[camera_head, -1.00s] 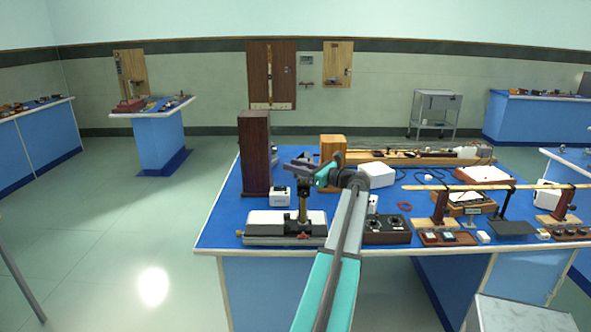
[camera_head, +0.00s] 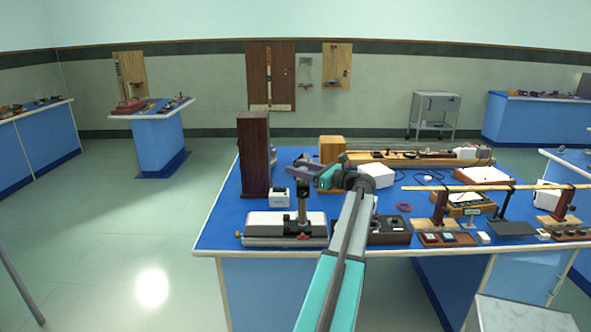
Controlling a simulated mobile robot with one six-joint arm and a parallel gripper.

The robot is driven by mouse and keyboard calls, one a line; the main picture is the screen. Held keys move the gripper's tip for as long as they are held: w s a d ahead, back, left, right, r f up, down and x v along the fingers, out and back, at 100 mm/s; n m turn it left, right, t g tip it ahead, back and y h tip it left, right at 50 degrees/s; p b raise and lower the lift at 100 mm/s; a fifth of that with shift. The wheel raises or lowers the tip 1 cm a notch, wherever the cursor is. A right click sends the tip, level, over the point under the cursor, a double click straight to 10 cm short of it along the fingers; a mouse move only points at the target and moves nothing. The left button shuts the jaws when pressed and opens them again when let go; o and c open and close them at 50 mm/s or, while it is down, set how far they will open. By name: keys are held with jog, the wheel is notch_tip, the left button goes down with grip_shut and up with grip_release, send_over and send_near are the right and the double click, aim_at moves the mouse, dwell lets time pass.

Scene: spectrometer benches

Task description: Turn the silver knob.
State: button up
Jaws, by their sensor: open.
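On the near left of the blue bench stands an instrument with a pale grey base (camera_head: 265,229) and an upright dark post with brass-coloured parts (camera_head: 303,205). A small brass-coloured knob (camera_head: 238,235) shows at the base's left end and a small red part (camera_head: 304,237) at its front. I cannot make out which part is the silver knob. My arm reaches in from the bottom. My gripper (camera_head: 300,167), small and dark, is open beyond the teal wrist and overlaps the top of the post in the picture. I cannot tell whether they touch.
A tall dark wooden box (camera_head: 254,155) stands behind the instrument, with a small white box (camera_head: 279,197) between. A dark control box (camera_head: 388,230) sits to the right, partly behind my arm.

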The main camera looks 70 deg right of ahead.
jog(key=b+v, duration=0.3)
jog(key=v, duration=0.9)
jog(key=shift+d+r, duration=0.1)
